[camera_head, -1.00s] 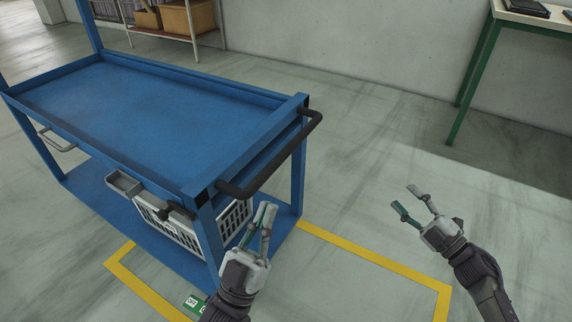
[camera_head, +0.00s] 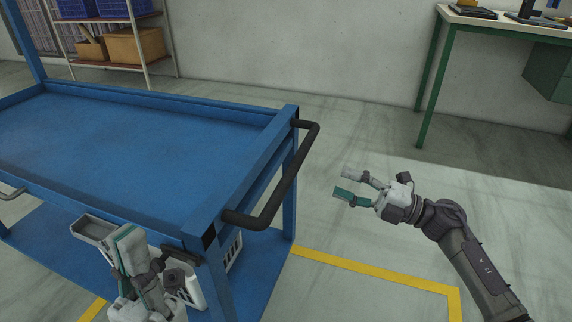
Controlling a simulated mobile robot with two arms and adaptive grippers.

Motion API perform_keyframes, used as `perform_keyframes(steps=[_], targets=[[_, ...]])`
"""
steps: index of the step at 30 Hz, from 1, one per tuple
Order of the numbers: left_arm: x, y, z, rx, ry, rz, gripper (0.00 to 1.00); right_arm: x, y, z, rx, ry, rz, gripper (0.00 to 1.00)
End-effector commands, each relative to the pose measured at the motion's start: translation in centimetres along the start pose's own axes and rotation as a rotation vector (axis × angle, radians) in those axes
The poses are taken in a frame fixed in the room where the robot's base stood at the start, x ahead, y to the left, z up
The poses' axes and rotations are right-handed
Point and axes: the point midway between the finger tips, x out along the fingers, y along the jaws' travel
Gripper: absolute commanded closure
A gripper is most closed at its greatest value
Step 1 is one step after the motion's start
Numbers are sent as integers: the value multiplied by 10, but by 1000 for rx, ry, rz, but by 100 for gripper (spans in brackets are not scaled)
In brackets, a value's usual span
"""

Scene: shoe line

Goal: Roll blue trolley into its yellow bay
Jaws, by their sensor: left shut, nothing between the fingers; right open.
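The blue trolley (camera_head: 130,130) stands at the left, with an empty upper tray and a lower shelf. Its black push handle (camera_head: 290,185) sticks out at the right end. Yellow floor tape (camera_head: 375,272) of the bay shows below and right of the trolley; part of the outline is hidden under it. My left gripper (camera_head: 125,245) is shut and empty, in front of the trolley's near side, left of the handle and overlapping the lower shelf in the picture. My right gripper (camera_head: 350,185) is open and empty, right of the handle and apart from it, fingers pointing left.
A white basket (camera_head: 232,250) sits on the trolley's lower shelf, partly hidden. A shelf rack (camera_head: 110,65) with boxes stands at the back left. A table with green legs (camera_head: 428,90) stands at the back right. The floor right of the trolley is clear.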

Motion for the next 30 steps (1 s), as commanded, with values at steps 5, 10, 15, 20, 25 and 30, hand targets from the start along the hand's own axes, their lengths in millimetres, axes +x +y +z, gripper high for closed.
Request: perform_keyframes(steps=[5,10,15,20,25,30], targets=[[-9,0,2,0,-1,0,100,37,-1,-1,-2,3,5,50],[-16,0,4,0,-2,0,100,74,-1,0,0,1,5,50],[-22,0,5,0,-2,0,100,103,0,0,0,1,5,50],[-24,0,6,0,-1,1,100,118,0,0,0,-1,3,50],[-24,0,6,0,0,2,100,123,0,0,1,-2,2,50],[-22,0,6,0,5,4,100,123,0,0,1,-1,2,50]])
